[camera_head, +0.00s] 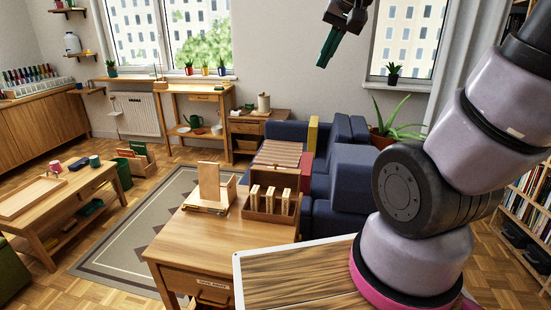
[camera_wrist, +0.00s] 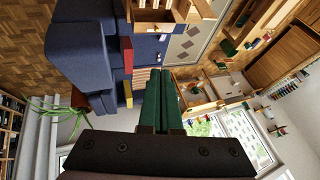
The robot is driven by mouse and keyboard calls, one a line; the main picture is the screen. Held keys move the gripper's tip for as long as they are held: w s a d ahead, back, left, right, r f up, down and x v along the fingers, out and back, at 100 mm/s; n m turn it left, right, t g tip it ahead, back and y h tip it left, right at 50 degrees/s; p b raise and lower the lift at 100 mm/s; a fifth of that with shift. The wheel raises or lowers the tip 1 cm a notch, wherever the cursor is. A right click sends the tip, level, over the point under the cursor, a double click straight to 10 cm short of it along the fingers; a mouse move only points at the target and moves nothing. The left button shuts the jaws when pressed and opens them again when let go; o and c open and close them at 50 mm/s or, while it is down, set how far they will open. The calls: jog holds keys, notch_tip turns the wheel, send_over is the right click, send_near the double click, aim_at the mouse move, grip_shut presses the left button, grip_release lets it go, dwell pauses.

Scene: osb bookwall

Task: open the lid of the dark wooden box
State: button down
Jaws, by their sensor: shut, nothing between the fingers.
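A brown wooden box (camera_head: 262,214) stands on the near desk, right of centre. Part of a wooden box, probably the same one, shows at the top of the wrist view (camera_wrist: 155,16). My gripper (camera_head: 323,62) hangs high at the top of the head view, well above and apart from the box. Its green fingers (camera_wrist: 160,72) are together and empty in the wrist view.
The near desk (camera_head: 190,240) also bears a pale wooden stand with an upright panel (camera_head: 209,183). Behind are a slatted wooden surface (camera_head: 278,153) and a blue sofa (camera_head: 345,165). A low table (camera_head: 75,195) stands left. A patterned rug (camera_head: 120,250) covers open floor.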

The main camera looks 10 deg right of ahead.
jog(key=w+a+f+g+h, duration=0.1)
jog(key=w+f, duration=0.5)
jog(key=w, duration=0.3)
jog(key=w+a+f+g, duration=0.1)
jog(key=w+a+f, duration=0.1)
jog(key=w+f, duration=0.55)
jog(key=shift+n+h, duration=0.7)
jog(key=shift+h, duration=0.2)
jog(key=a+x, duration=0.1)
jog(key=x, duration=0.8)
jog(key=a+x, duration=0.2)
jog(key=x, duration=0.7)
jog(key=w+a+x, duration=0.1)
jog(key=a+x, duration=0.1)
jog(key=x, duration=0.7)
jog(key=shift+w+f, duration=0.1)
jog(key=shift+f, duration=0.05)
jog(key=shift+s+a, duration=0.1)
jog(key=shift+s, duration=0.35)
